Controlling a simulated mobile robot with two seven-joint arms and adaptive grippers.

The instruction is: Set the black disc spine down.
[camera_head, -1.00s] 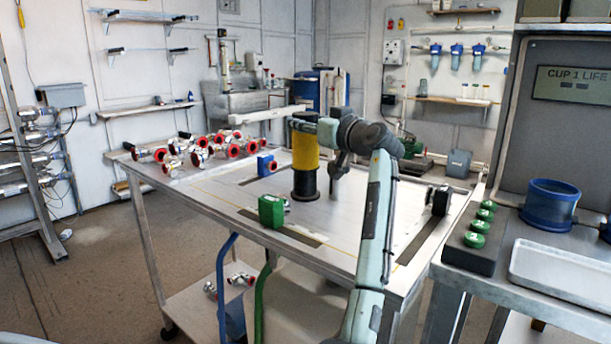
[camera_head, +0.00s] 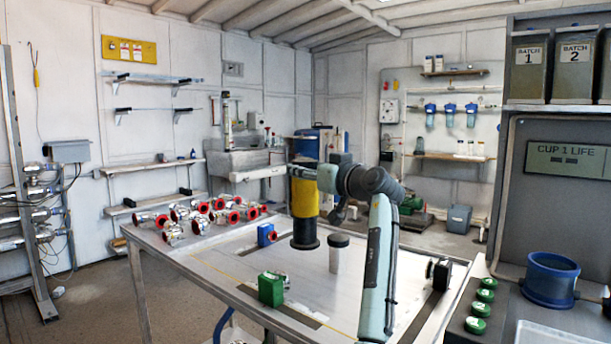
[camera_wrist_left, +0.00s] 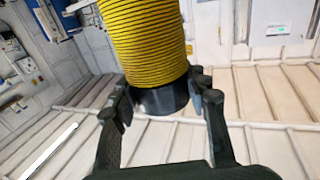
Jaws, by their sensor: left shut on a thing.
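A yellow ribbed cylinder with a black end (camera_head: 305,199), which I take to be the black disc spine, hangs upright above the grey table (camera_head: 240,262). My left gripper (camera_head: 300,171) is shut on it near its top. In the left wrist view my fingers (camera_wrist_left: 160,98) are on either side of the black end (camera_wrist_left: 160,99), and the yellow ribbed body (camera_wrist_left: 145,45) reaches away from the palm. The lower black flange looks clear of the tabletop. My right gripper is not in view.
A pale post with a dark cap (camera_head: 339,255) stands just right of the cylinder. A green block (camera_head: 271,290) and a blue block (camera_head: 265,235) stand to the left. Several red-ended metal fittings (camera_head: 200,218) fill the table's far left. A black part (camera_head: 438,272) is at right.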

